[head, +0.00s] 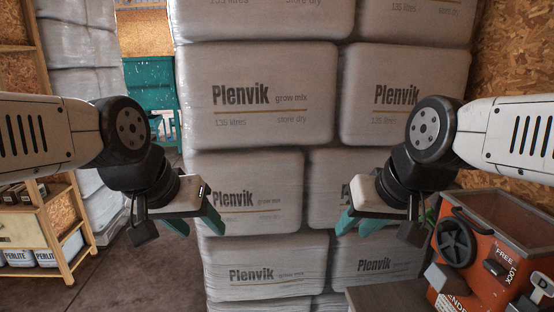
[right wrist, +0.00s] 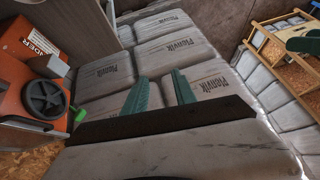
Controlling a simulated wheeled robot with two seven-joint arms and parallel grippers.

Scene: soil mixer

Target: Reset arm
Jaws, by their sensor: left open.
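My left gripper (head: 196,222) hangs at the left of the middle in the head view, its teal fingers apart and empty. My right gripper (head: 360,222) hangs at the right of the middle. In the right wrist view its two teal fingers (right wrist: 162,92) are apart with nothing between them. Both arms are bent in a near mirror pose, with the fingers pointing away from me and downward. Both grippers appear in front of the stacked grow mix bags (head: 262,95).
An orange soil mixer (head: 478,262) with a black handwheel stands close at the right, near my right gripper; it also shows in the right wrist view (right wrist: 25,95). A wooden shelf (head: 50,235) with perlite bags is at the left. Bare floor (head: 140,270) shows at lower left.

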